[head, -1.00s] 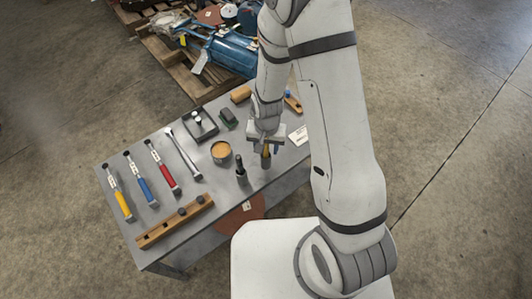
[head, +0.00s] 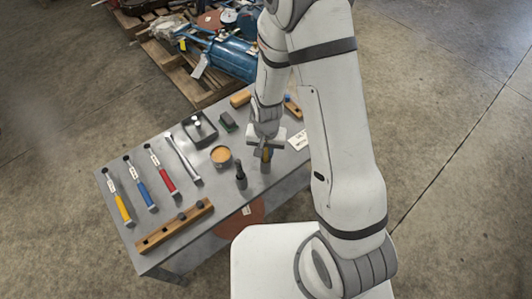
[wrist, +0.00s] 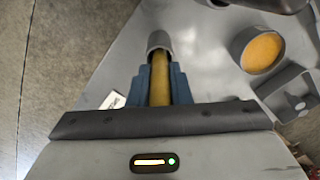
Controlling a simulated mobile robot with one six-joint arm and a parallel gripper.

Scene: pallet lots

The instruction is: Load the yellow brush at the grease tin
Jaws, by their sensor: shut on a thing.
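The yellow brush (wrist: 160,82) stands upright with its lower end inside a small grey cup (wrist: 158,41); its bristles are hidden. In the head view its handle (head: 267,154) shows just above the cup (head: 265,166). My gripper (head: 265,151) is over the cup, pointing down. In the wrist view the blue fingers of my gripper (wrist: 160,85) are shut on the handle from both sides. The grease tin (head: 221,157), round and full of orange-tan grease, stands to the left of the cup. In the wrist view the tin (wrist: 262,50) is at the right, apart from the brush.
A dark-handled upright item (head: 241,174) stands between cup and tin. A grey tray (head: 199,130), a green-topped block (head: 228,122), a wooden rack (head: 175,224) and several coloured-handled tools (head: 163,170) share the grey table (head: 217,195). A white card (head: 298,141) lies right of my gripper.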

